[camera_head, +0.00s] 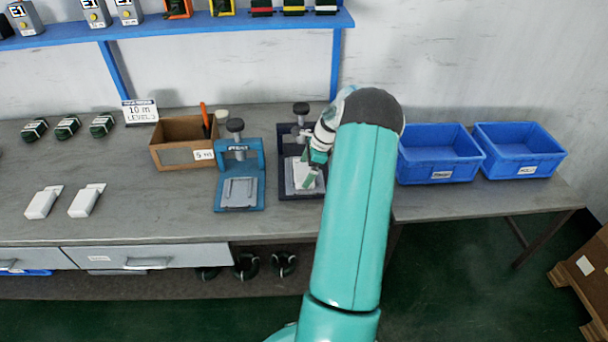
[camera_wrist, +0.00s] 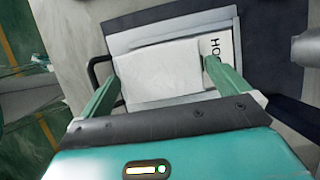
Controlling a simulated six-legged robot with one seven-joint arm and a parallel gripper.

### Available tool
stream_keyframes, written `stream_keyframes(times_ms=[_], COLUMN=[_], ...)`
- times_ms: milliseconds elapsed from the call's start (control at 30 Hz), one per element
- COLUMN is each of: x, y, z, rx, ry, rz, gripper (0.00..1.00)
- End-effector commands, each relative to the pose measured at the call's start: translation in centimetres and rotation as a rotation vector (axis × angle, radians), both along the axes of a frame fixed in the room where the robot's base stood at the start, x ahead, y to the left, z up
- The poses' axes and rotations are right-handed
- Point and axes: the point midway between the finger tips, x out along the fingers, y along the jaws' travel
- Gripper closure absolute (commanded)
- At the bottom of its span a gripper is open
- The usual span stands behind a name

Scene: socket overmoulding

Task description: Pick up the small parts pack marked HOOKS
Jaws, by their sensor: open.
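A white pack (camera_wrist: 158,72) lies on the grey plate of a dark press (camera_head: 285,190); it also shows in the head view (camera_head: 301,172), partly covered by my gripper. A white strip at its right edge in the wrist view carries the letters "HO" (camera_wrist: 215,47); the rest of the word is hidden behind a finger. My gripper (camera_wrist: 163,70) is open, with one green finger at the pack's left side and the other at its right, over the lettered strip. I cannot tell whether the fingers touch it. In the head view my gripper (camera_head: 312,172) is at the dark press.
A blue press (camera_head: 240,187) and a wooden box (camera_head: 175,157) stand left of the dark press. Blue bins (camera_head: 441,165) (camera_head: 522,160) stand to the right. Two white packs (camera_head: 43,203) (camera_head: 87,201) lie on the bench at left. A dark loop handle (camera_wrist: 92,75) is near the left finger.

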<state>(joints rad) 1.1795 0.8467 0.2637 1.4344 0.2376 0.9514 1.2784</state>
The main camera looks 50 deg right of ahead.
Motion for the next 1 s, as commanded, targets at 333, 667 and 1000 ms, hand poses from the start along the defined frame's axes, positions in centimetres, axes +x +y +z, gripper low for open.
stream_keyframes(times_ms=[333,667,1000], x=[0.2,0.2,0.2], y=[0.1,0.1,0.0], z=[-0.5,-0.5,1.9], rx=[-0.001,-0.001,-0.005], ry=[-0.001,-0.001,0.000], rz=[-0.001,-0.001,-0.001], gripper=[0.10,0.32,0.32])
